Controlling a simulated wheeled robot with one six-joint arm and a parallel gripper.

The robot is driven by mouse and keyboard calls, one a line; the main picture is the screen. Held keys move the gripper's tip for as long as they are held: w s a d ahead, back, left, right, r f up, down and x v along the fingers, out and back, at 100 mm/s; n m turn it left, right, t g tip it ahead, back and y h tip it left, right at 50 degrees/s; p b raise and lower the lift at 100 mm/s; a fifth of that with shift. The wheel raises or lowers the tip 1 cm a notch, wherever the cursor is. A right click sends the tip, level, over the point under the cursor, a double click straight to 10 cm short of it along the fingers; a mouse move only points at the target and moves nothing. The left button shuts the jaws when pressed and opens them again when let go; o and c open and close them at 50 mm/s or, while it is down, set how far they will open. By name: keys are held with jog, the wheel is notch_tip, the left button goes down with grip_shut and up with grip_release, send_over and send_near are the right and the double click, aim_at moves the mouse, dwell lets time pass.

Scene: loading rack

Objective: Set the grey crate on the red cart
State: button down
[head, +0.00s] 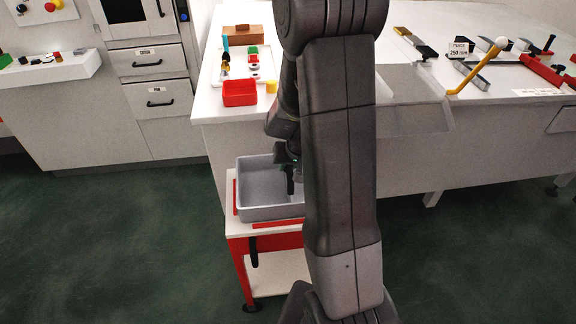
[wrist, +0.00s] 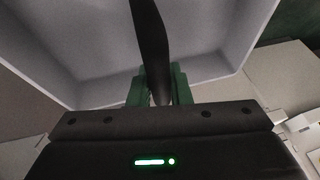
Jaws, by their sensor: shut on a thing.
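The grey crate (head: 262,212) is upright over the white top of the red cart (head: 275,241), between red strips on that top. It looks level; I cannot tell whether its bottom touches the cart. My gripper (head: 291,186) is at the crate's right part and points down. My arm hides the crate's right end.
A white bench (head: 225,112) stands right behind the cart, with a red bin (head: 239,93) and a yellow cup (head: 271,87) near its edge. A yellow-handled tool (head: 476,67) lies farther right. Green floor (head: 120,240) is clear left of the cart.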

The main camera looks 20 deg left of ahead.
jog(key=c, duration=1.3)
grip_release()
jog(key=shift+o, duration=0.2)
jog(key=v, duration=1.4)
jog(key=shift+a+f, duration=0.1)
jog(key=shift+f, duration=0.1)
